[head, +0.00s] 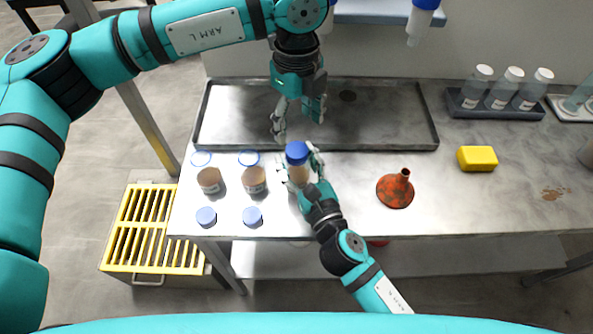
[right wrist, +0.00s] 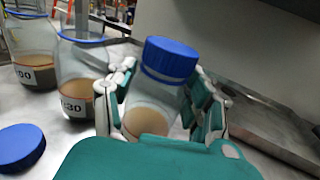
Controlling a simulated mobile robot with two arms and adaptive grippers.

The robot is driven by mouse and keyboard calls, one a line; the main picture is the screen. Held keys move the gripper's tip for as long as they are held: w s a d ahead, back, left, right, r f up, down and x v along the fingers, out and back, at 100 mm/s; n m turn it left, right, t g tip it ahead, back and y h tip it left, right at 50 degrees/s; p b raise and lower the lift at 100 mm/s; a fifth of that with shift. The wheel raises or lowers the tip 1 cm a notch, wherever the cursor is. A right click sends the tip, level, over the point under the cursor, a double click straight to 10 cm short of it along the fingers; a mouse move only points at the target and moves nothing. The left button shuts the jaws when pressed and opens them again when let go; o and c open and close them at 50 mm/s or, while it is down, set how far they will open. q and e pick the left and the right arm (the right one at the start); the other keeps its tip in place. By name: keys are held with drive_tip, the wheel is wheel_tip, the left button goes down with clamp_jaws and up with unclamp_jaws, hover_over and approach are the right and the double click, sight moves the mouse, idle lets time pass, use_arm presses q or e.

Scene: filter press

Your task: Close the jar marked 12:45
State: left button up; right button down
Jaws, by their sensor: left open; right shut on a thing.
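A jar (head: 299,174) with brown contents has a blue cap (head: 297,152) on its mouth. My right gripper (head: 302,170) is shut around this jar at the table. In the right wrist view the jar (right wrist: 150,105) leans in the picture, with the blue cap (right wrist: 170,58) on top. Its label is hidden, so I cannot read its mark or tell how tight the cap is. My left gripper (head: 298,120) is open and empty, just above and behind the cap, apart from it.
Two open jars (head: 209,180) (head: 254,180) stand to the left; their labels partly read :00 and :30. Two loose blue caps (head: 206,216) (head: 252,216) lie before them. A metal tray (head: 415,146) lies behind. An orange funnel (head: 395,190) and yellow sponge (head: 477,158) are right.

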sight(296, 149)
use_arm(q)
wheel_tip(296, 149, down, 7)
drive_tip(key=shift+f, duration=0.2)
drive_tip(key=shift+c, duration=0.5)
drive_tip(key=c, duration=1.1)
drive_tip(key=m, duration=0.6)
drive_tip(key=shift+c, duration=0.3)
drive_tip(key=o, duration=1.3)
drive_tip(key=shift+r, duration=2.3)
